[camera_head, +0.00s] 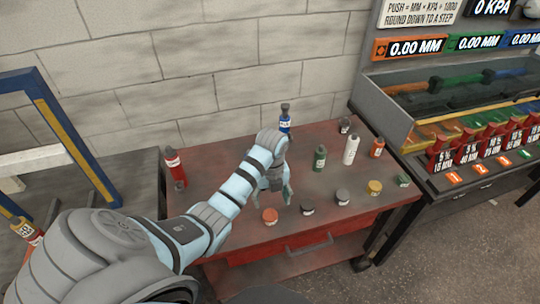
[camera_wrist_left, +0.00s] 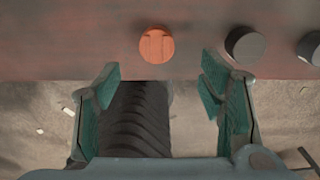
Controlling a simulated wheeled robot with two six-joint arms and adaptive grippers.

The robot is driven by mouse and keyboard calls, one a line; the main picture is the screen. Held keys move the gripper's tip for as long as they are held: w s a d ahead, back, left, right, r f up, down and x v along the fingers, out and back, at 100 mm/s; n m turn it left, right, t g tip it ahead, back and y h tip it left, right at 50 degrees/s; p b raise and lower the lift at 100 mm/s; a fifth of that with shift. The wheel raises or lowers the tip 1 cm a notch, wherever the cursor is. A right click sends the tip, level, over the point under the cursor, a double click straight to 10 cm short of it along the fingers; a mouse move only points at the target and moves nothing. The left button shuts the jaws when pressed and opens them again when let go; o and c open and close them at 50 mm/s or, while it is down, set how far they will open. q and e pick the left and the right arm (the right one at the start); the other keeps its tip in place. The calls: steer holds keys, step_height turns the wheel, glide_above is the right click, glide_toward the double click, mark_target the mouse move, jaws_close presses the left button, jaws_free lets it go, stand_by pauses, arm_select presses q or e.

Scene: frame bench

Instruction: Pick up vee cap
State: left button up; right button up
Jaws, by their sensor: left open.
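My left gripper (camera_head: 272,190) hangs over the front part of the red bench, open and empty. Its two teal fingers are wide apart in the left wrist view (camera_wrist_left: 160,88). An orange round cap (camera_head: 270,215) lies on the bench just in front of it. That cap (camera_wrist_left: 156,45) has faint marks on its top and lies beyond the fingertips, between their lines. Two dark caps (camera_head: 307,208) (camera_head: 342,196), a yellow cap (camera_head: 374,187) and a green piece (camera_head: 402,180) lie to the right. I cannot read which is the vee cap. My right gripper is not seen.
Bottles stand on the red bench (camera_head: 215,165): red (camera_head: 175,168), blue (camera_head: 285,122), green (camera_head: 319,158), white (camera_head: 351,150) and orange (camera_head: 377,148). A blue frame (camera_head: 75,150) is at left. A clear-sided bin (camera_head: 440,100) is at right. The bench's front edge is close to the caps.

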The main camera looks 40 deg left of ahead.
mark_target(270, 215)
arm_select(q)
steer(key=f, duration=0.3)
steer(key=f+b, duration=0.1)
steer(key=f, duration=0.5)
steer(key=shift+s+f, duration=0.1)
steer(key=shift+s, duration=0.2)
steer(key=shift+a, duration=0.1)
steer(key=c, duration=1.3)
